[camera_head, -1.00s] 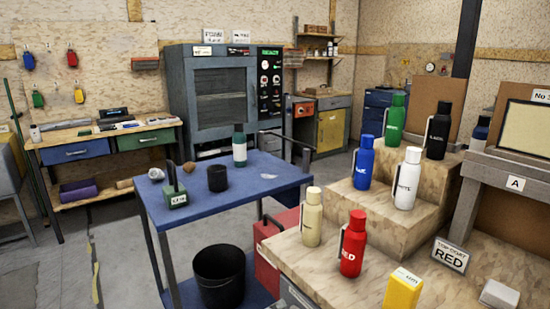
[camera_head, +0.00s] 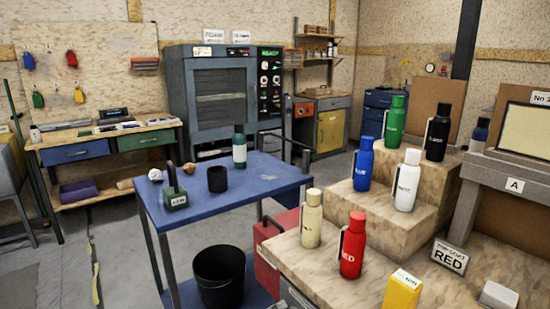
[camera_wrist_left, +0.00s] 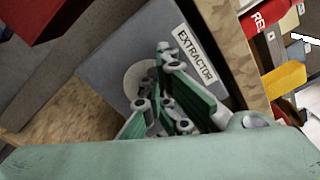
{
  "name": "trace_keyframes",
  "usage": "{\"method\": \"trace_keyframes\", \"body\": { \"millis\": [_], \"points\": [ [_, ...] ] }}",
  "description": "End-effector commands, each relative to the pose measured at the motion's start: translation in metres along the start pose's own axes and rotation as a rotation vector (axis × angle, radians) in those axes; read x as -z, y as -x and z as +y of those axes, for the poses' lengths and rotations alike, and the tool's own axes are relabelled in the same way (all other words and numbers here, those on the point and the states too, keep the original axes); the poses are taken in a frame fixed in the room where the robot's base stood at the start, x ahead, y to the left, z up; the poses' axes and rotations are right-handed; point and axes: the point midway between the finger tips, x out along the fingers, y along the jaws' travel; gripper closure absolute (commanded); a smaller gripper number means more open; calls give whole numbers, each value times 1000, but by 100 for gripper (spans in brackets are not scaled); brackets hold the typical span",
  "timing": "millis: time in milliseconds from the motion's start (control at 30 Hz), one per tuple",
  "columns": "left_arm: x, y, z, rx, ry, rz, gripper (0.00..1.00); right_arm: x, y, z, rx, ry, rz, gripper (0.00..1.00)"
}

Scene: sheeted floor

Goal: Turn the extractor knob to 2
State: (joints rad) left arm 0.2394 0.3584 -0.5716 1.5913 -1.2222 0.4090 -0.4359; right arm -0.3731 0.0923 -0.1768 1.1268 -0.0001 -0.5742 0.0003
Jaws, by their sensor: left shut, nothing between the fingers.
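In the left wrist view, a grey extractor panel (camera_wrist_left: 112,60) carries a white label (camera_wrist_left: 197,54) reading EXTRACTOR. A pale round dial (camera_wrist_left: 134,78) shows on the panel beside the label. My left gripper (camera_wrist_left: 158,80) is shut, with its green and grey fingers in front of the dial. The fingers cover much of the dial, so the knob and its setting cannot be read, and I cannot tell whether they touch it. The head view shows neither gripper nor the extractor panel's dial.
A wooden stepped bench (camera_head: 390,236) holds several bottles, including a red bottle (camera_head: 352,246), and a yellow box (camera_head: 402,291). A blue cart (camera_head: 235,205) stands left of it, with a black bucket (camera_head: 219,275) below. Open floor lies at the left.

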Motion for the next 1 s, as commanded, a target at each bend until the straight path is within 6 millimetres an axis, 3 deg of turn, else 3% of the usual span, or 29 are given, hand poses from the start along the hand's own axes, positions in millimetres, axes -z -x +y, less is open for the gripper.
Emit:
{"method": "trace_keyframes", "body": {
  "millis": [267,700,1000],
  "points": [
    [-5,2,-1,-1,-1,-3,100,-6,-5,2,-2,3,-3,45],
    [-5,52,0,-3,-1,-4,100,-9,-7,2,-3,4,-12,45],
    [-5,61,-1,-1,-1,-4,100,-9,-6,1,-1,5,-14,45]
  ]
}}
